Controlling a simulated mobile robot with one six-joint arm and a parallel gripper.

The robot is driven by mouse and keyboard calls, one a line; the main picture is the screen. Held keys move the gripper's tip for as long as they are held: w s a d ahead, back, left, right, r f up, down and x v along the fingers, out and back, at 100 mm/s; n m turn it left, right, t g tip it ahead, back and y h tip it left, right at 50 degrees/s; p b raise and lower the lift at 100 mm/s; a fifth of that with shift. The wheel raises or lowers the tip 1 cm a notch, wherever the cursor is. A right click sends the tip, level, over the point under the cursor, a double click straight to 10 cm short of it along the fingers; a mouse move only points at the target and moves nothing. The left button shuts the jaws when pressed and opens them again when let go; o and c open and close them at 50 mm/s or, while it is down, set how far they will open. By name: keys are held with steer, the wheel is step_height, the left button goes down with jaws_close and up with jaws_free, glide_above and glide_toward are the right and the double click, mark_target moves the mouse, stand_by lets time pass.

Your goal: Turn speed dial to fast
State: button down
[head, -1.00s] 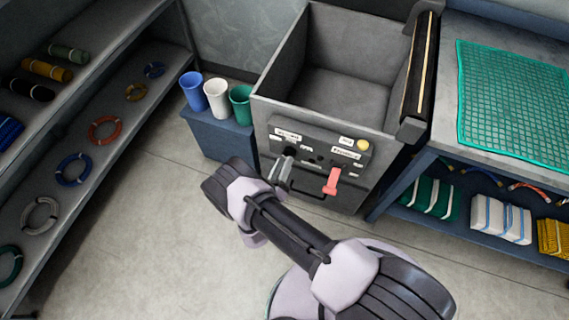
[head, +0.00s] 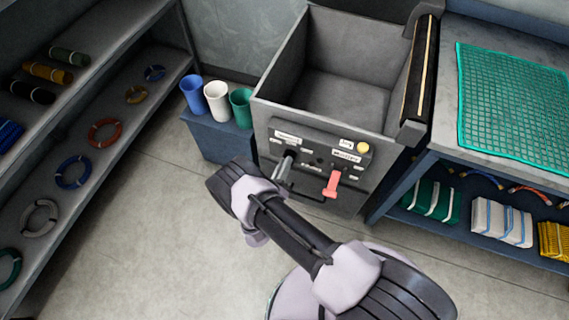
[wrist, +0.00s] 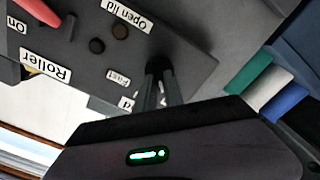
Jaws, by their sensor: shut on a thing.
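The speed dial is a small dark knob (wrist: 157,66) on the machine's control panel, with a "Fast" label beside it in the wrist view. My gripper (wrist: 166,84) is shut on the dial, its two fingers around it. In the head view my gripper (head: 286,164) reaches the left part of the front panel (head: 314,158), and its fingers and wrist hide most of the dial. I cannot tell which way the dial points.
A red lever (head: 332,183) stands out to the right of my gripper, with a yellow button (head: 362,147) above it. Blue, white and green cups (head: 217,100) stand left of the open machine bin (head: 345,95). A table with a green net (head: 515,105) is at right.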

steer(key=shift+s+d+m+p, duration=0.1)
steer(key=shift+d+m+p, duration=0.1)
steer(key=shift+m+p, duration=3.05)
steer(key=shift+s+d+m+p, duration=0.15)
steer(key=shift+m+p, duration=0.95)
steer(key=shift+m, duration=4.25)
steer(key=shift+w+m, duration=0.1)
steer(key=shift+m, duration=0.2)
steer(key=c, duration=1.4)
jaws_free()
steer(key=shift+c, duration=0.2)
